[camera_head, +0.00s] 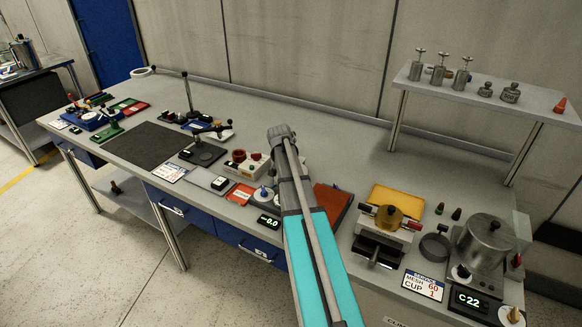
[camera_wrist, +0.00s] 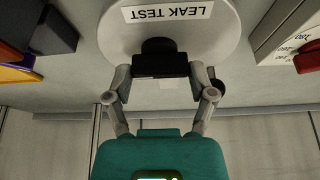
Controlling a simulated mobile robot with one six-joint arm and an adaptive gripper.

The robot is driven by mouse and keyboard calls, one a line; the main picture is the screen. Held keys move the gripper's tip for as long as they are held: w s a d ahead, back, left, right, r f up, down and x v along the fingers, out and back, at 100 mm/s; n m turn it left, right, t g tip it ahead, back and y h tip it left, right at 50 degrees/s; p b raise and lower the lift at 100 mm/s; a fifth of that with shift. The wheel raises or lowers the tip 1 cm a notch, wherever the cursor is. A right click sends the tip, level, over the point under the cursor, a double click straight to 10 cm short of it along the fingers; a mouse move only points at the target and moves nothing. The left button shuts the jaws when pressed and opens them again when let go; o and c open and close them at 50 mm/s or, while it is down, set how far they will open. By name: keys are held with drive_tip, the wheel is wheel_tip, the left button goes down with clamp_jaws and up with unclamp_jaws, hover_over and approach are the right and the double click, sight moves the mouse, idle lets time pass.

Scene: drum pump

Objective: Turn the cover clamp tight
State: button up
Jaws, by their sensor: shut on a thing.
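In the wrist view a black knob-like part with a dark bar (camera_wrist: 160,65) sits in front of a pale round plate (camera_wrist: 190,30). The plate carries an upside-down label reading LEAK TEST. I take the dark part for the cover clamp, but its shape is not clear. My gripper (camera_wrist: 162,76) is shut on it, one finger at each side. The contact at the fingertips is dark and hard to make out. In the head view my arm hides the gripper and the clamp.
In the wrist view a light box with a red part (camera_wrist: 308,60) stands at right, and a dark block (camera_wrist: 55,32) at left. In the head view a display reading -0.0 (camera_head: 268,222) is left of my arm. A yellow-topped device (camera_head: 396,201) and a metal pot (camera_head: 487,240) stand at right.

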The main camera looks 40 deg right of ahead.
drive_tip(key=o, duration=1.1)
drive_tip(key=shift+c, duration=0.2)
drive_tip(key=shift+n, duration=0.5)
